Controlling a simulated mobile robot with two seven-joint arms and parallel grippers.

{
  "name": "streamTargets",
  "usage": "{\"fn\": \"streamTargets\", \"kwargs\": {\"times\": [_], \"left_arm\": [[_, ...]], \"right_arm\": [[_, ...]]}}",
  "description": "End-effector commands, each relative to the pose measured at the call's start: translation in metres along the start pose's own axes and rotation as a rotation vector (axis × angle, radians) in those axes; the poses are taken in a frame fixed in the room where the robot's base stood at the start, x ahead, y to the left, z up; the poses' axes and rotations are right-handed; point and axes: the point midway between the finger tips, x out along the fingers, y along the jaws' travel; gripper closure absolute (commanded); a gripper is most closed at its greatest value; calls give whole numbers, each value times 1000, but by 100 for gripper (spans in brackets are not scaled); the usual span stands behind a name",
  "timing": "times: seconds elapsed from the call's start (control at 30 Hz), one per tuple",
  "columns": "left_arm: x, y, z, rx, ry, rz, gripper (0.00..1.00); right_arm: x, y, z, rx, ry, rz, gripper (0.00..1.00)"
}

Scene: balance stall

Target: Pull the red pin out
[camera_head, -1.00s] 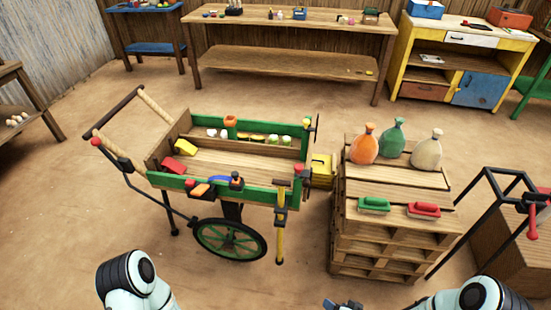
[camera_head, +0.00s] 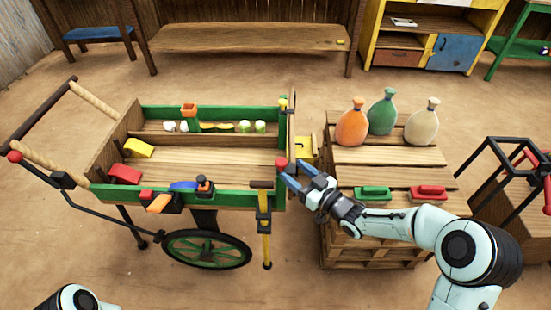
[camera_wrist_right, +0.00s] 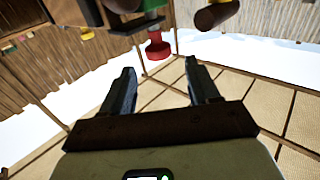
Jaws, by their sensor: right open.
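The red pin (camera_head: 281,163) shows as a round red head at the front right corner of the green-sided cart (camera_head: 140,192). In the right wrist view the red pin (camera_wrist_right: 157,50) hangs below a green part, ahead of and between the finger directions. My right gripper (camera_head: 291,173) is open, with its fingertips close to the pin's right side in the head view. In the wrist view both fingers (camera_wrist_right: 160,80) are apart with nothing between them.
Stacked pallets (camera_head: 440,180) stand right of the cart, bearing several sacks and a green (camera_head: 373,193) and a red brush (camera_head: 428,193). A yellow post (camera_head: 266,240) hangs at the cart's front right. The cart bed holds wedges and small items. Open floor lies in front.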

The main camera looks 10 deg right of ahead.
Motion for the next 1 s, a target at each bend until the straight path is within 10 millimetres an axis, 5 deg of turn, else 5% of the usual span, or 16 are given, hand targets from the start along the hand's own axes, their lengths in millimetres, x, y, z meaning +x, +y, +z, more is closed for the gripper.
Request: {"fn": "streamTargets", "kwargs": {"times": [0.2,0.4,0.8,0.87,1.0], "left_arm": [[10,-4,-13,-3,36,-3,57],[15,-5,-20,-5,58,-4,57],[15,-6,-23,-5,65,-4,57],[15,-6,-23,-5,65,-4,57],[15,-6,-22,-5,64,-4,57]], "right_arm": [[47,0,2,2,0,-1,40],[73,0,2,2,-1,0,40],[81,0,1,2,-2,1,40],[81,0,1,2,-2,1,53],[81,0,1,2,-3,1,98]]}}
